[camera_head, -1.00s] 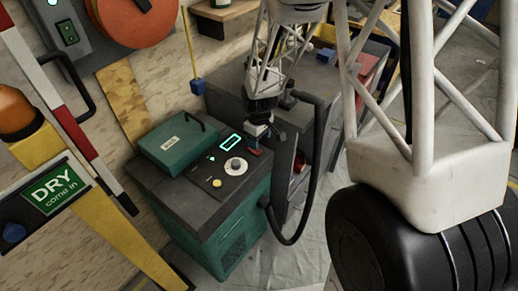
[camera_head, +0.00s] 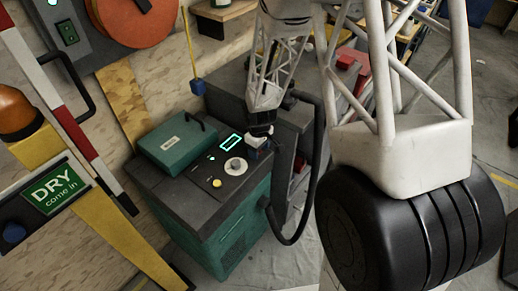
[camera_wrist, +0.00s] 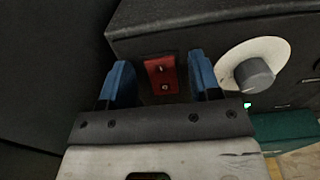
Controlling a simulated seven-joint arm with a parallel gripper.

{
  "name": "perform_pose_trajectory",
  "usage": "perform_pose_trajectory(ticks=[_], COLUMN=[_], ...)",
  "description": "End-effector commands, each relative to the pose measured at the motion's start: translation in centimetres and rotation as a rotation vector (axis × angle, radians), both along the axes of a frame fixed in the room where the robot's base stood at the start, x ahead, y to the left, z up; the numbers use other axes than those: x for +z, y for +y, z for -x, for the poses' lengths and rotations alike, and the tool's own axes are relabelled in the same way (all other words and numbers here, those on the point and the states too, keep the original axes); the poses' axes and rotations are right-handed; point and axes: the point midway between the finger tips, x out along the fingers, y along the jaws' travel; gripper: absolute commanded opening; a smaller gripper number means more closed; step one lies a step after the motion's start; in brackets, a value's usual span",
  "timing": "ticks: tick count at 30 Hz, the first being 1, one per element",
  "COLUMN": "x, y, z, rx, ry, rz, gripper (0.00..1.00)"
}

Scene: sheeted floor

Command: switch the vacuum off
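The vacuum (camera_head: 236,238) is a teal cabinet with a dark top at the centre of the head view. Its top carries a lit green display (camera_head: 231,142), a white dial with a grey knob (camera_head: 236,166) and a yellow button (camera_head: 217,183). A red rocker switch (camera_wrist: 161,75) shows in the wrist view at the edge of the dark top; in the head view my gripper hides it. My gripper (camera_head: 257,147) is over that corner. In the wrist view its blue fingers (camera_wrist: 162,84) are open, one on each side of the switch, with gaps. Contact cannot be told.
A black hose (camera_head: 309,215) loops down the vacuum's right side. A teal box (camera_head: 176,146) with a handle sits on the top's back left. A yellow-framed stand with a DRY sign (camera_head: 51,190) is at the left. Grey cabinets (camera_head: 228,75) stand behind.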

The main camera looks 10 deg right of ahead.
Motion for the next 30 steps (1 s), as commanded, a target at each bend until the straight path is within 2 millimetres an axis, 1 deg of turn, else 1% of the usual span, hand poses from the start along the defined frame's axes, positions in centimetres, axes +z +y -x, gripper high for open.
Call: perform_pose_trajectory(ticks=[1,9,10,17,30], x=[0.01,0.01,0.01,0.03,0.31], y=[0.00,0.00,0.00,0.14,0.54], z=[0.00,0.00,0.00,-0.06,-0.40], rx=[0.000,0.000,0.000,0.002,0.002], ry=[0.000,0.000,0.000,0.024,0.172], rz=[0.000,0.000,0.000,0.018,0.169], gripper=[0.51,0.10,0.08,0.08,0.08])
